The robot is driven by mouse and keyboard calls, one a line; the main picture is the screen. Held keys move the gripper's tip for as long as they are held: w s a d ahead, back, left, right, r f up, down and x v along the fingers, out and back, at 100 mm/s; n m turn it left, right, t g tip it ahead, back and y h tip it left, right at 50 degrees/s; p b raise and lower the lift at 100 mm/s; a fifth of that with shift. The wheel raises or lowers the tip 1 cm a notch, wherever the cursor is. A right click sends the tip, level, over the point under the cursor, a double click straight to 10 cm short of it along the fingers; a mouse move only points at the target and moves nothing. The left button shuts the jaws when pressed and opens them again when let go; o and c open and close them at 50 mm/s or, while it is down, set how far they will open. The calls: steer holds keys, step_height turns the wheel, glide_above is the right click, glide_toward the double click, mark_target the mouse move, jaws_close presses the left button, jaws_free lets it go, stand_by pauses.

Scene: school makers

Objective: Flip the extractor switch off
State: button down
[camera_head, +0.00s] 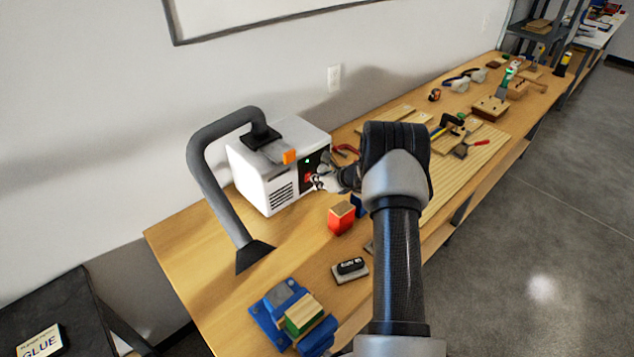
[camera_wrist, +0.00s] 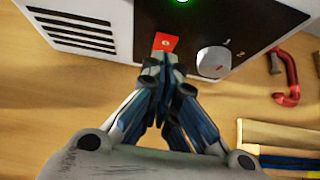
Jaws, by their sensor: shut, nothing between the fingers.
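My gripper (camera_head: 318,182) is shut and empty. In the wrist view its fingertips (camera_wrist: 166,66) are just below the red switch, at its lower edge. I cannot tell whether they touch it. The fingertips may hide the switch's lowest part.
A red block (camera_head: 341,219) stands on the workbench (camera_head: 205,262) near the extractor. A blue vise (camera_head: 283,306) is at the front edge. A red clamp (camera_wrist: 289,84) lies right of the extractor. More tools lie farther along the bench.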

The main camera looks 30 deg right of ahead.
steer(key=shift+w, duration=0.45)
steer(key=shift+r, duration=0.15)
steer(key=shift+w+a+r, duration=0.15)
steer(key=shift+w, duration=0.3)
steer(key=shift+r, duration=0.1)
steer(key=shift+r+p, duration=0.35)
steer(key=shift+r, duration=0.4)
steer(key=shift+s, duration=0.15)
